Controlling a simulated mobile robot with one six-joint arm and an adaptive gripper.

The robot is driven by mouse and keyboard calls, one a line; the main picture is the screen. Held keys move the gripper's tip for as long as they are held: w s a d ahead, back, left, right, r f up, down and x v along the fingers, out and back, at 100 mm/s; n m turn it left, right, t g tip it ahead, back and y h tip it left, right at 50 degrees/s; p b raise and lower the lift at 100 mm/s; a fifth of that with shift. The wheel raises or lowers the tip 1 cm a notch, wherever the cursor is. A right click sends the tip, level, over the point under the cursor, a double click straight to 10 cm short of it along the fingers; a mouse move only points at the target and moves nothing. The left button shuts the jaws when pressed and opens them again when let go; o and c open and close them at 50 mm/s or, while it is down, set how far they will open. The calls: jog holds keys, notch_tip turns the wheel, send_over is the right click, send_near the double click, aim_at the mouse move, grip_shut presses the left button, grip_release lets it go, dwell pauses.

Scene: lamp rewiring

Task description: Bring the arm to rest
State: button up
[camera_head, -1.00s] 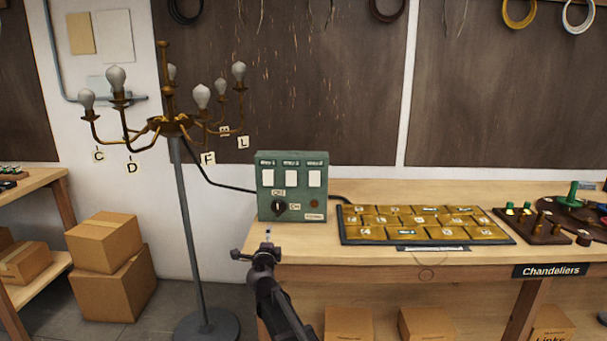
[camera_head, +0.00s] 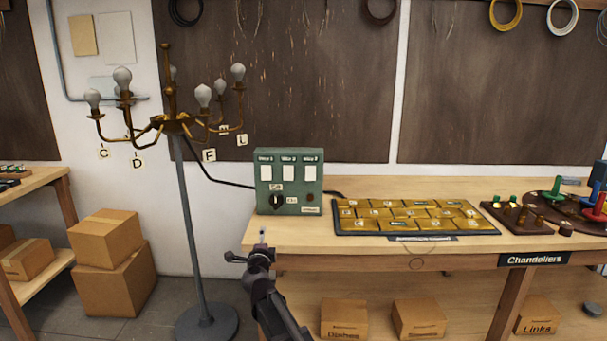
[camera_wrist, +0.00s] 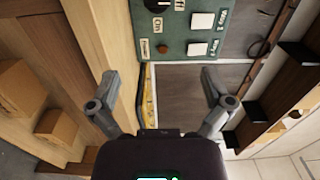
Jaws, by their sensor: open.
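My gripper (camera_head: 248,257) is in front of the workbench's left front corner in the head view, below the green control box. It also shows in the wrist view (camera_wrist: 165,92), with its two fingers spread wide and nothing between them. It is open and touches nothing that I can see. The green control box (camera_head: 290,203) stands upright on the bench with a black knob (camera_head: 277,201) and three white switches or plates. The box shows at the top of the wrist view (camera_wrist: 180,35).
A brass chandelier (camera_head: 172,124) with several bulbs stands left of the bench (camera_head: 350,248). A tray of gold tiles (camera_head: 410,217) lies right of the box. Cardboard boxes (camera_head: 110,275) sit on the floor at left. Free floor lies between stand and boxes.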

jog(key=s+d+f+n+g+y, duration=0.1)
jog(key=s+d+f+n+g, duration=0.75)
jog(key=s+d, duration=0.3)
jog(key=s+d+f+n+g+y, duration=0.1)
jog(key=s+d+f+n+g, duration=0.6)
jog(key=s+d+f+n, duration=0.4)
jog(key=s+d+r+m+g+h, duration=0.1)
jog(key=s+d+m+g+h, duration=0.15)
jog(key=s+d, duration=0.5)
notch_tip(320, 180, up, 14)
jog(key=a+p, duration=0.1)
jog(key=p, duration=1.3)
jog(key=shift+r+n+p, duration=0.15)
jog(key=shift+n+p, duration=0.15)
jog(key=shift+p, duration=0.1)
